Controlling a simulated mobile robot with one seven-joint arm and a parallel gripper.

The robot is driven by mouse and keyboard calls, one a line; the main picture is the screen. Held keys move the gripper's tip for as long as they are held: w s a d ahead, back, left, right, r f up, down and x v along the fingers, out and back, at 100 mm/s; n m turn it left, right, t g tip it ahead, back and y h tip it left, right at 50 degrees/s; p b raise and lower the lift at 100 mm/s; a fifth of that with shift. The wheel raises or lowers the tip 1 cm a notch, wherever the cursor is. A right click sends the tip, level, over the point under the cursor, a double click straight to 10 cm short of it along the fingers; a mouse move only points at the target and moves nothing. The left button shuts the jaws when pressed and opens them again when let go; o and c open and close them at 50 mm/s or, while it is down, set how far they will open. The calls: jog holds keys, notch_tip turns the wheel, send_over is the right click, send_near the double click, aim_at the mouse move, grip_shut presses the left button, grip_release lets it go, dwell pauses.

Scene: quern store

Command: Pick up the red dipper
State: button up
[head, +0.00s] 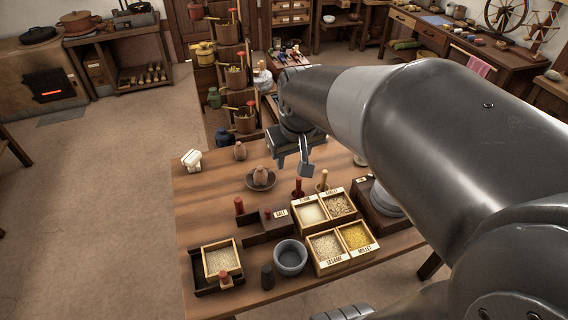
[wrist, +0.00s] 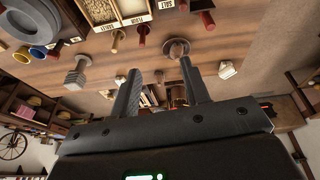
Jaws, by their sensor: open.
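A red-handled upright piece (head: 297,187), which looks like the red dipper, stands on the wooden table behind the labelled grain boxes. It also shows in the wrist view (wrist: 141,35), beside a tan wooden-handled one (wrist: 117,40). Its lower end is small and hard to make out. Other red pieces stand nearby: one left of the salt box (head: 239,205), and one at the front left tray (head: 225,278). My gripper (head: 294,166) is open and empty, above the table's back part, just behind the red-handled piece. Both fingers show apart in the wrist view (wrist: 160,68).
Grain boxes (head: 318,239) and a grey bowl (head: 290,257) fill the front of the table (head: 215,226). A brown bowl (head: 261,181) holding a rounded brown piece stands left of my gripper. A white block (head: 191,160) sits at the left back corner.

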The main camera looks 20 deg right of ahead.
jog(key=w+d+f+g, duration=0.2)
jog(key=w+d+f, duration=0.2)
jog(key=w+f, duration=0.3)
jog(key=n+g, duration=0.1)
send_over(298, 197)
jog(key=f, duration=1)
jog(key=shift+w+d+f, duration=0.15)
jog(key=shift+d+f, duration=0.35)
jog(key=shift+f, duration=0.15)
notch_tip(298, 197, down, 5)
jog(key=shift+w+f, duration=0.1)
jog(key=shift+f, duration=0.1)
jog(key=shift+w+a+f, duration=0.1)
jog(key=shift+a+f, duration=0.1)
jog(key=shift+f, duration=1.15)
jog(key=shift+a+f, duration=0.15)
jog(key=shift+f, duration=1.2)
grip_shut()
